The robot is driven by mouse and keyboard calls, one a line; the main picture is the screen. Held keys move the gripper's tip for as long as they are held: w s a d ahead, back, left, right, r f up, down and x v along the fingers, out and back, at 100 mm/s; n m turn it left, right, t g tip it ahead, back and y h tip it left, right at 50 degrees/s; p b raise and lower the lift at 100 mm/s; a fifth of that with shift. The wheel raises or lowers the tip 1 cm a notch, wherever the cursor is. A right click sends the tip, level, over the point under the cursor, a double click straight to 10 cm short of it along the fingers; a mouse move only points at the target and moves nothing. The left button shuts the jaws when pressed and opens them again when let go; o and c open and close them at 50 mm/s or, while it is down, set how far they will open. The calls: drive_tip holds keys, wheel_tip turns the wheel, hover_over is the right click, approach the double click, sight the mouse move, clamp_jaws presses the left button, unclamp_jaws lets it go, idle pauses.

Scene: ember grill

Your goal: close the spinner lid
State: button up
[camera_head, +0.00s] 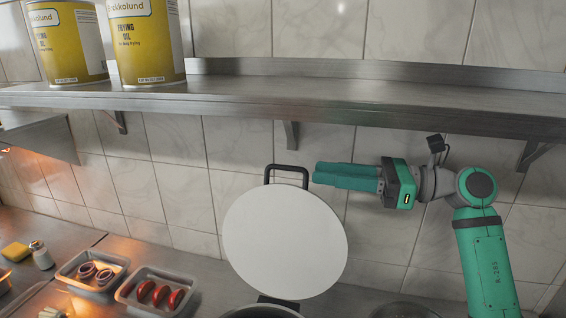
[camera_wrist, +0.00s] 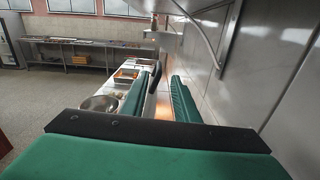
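The spinner lid (camera_head: 285,240) is a white round disc standing raised, with its face toward the head camera. A black loop handle (camera_head: 287,170) sits at its top edge, and a dark hinge piece shows at its foot. The rim of the spinner (camera_head: 262,308) shows only partly at the bottom of the head view. My gripper (camera_head: 316,173) is level with the handle, just to its right, with its fingers pointing left. In the wrist view a gap shows between my gripper's fingers (camera_wrist: 159,80), and the dark handle (camera_wrist: 155,76) appears near the left fingertip. Contact is unclear.
A steel shelf (camera_head: 350,95) runs above my arm, bearing two yellow oil tins (camera_head: 147,40). The tiled wall is close behind. Trays of onion rings (camera_head: 91,258) and red slices (camera_head: 157,276) stand on the counter at left. Another round rim (camera_head: 405,309) shows at the bottom right.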

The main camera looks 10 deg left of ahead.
sight(276, 168)
drive_tip(key=a, duration=0.8)
drive_tip(key=shift+a, duration=0.4)
drive_tip(key=shift+s+a, duration=0.1)
drive_tip(key=shift+a, duration=0.7)
drive_tip(key=shift+d, duration=0.1)
clamp_jaws()
